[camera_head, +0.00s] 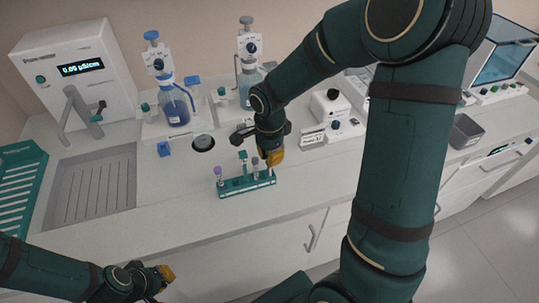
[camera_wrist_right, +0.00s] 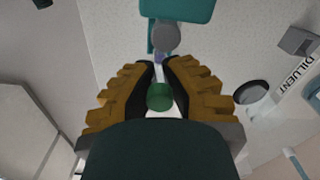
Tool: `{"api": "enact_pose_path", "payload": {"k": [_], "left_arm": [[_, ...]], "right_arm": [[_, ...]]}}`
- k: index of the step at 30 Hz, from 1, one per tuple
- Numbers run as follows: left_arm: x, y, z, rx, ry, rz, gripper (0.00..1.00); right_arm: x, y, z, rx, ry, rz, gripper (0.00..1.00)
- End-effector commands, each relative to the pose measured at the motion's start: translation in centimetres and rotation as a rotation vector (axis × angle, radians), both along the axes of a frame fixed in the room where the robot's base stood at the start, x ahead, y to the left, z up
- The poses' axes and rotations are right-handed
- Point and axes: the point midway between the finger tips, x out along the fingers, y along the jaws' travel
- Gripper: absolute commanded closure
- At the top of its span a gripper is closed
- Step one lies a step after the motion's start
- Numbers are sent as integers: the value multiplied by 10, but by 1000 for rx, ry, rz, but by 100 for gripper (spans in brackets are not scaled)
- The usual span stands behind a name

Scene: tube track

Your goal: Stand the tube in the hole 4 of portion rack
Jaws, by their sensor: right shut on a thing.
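The portion rack (camera_head: 235,188) is a long teal rack near the counter's front edge. Several tubes stand in it, one with a purple cap (camera_head: 218,171) at its left end. My right gripper (camera_head: 273,160) is over the rack's right end. In the right wrist view it is shut on a tube with a green cap (camera_wrist_right: 160,97); the fingers hide much of the tube, and I cannot tell whether its bottom is in a hole. The teal rack (camera_wrist_right: 180,10) shows beyond the fingers. My left gripper (camera_head: 166,273) is low at the left, away from the rack; its jaw opening is unclear.
Two bottles with dispensers, one blue (camera_head: 176,110), stand behind the rack. A dark round opening (camera_head: 203,143) lies behind the rack. The counter left of the rack is clear.

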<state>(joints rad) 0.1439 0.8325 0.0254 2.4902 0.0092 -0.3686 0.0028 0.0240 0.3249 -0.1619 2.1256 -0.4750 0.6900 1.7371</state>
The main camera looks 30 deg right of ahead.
Motion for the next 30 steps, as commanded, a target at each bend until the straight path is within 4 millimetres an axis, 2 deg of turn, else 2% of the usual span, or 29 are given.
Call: {"api": "enact_pose_path", "payload": {"k": [7,16,18,19,30], "left_arm": [[0,0,-8,0,0,0,100],[0,0,-8,0,0,0,100],[0,0,-8,0,0,0,100],[0,0,-8,0,0,0,100],[0,0,-8,0,0,0,100]], "right_arm": [[0,0,-8,0,0,0,100],[0,0,-8,0,0,0,100],[0,0,-8,0,0,0,69],[0,0,-8,0,0,0,60],[0,0,-8,0,0,0,60]]}}
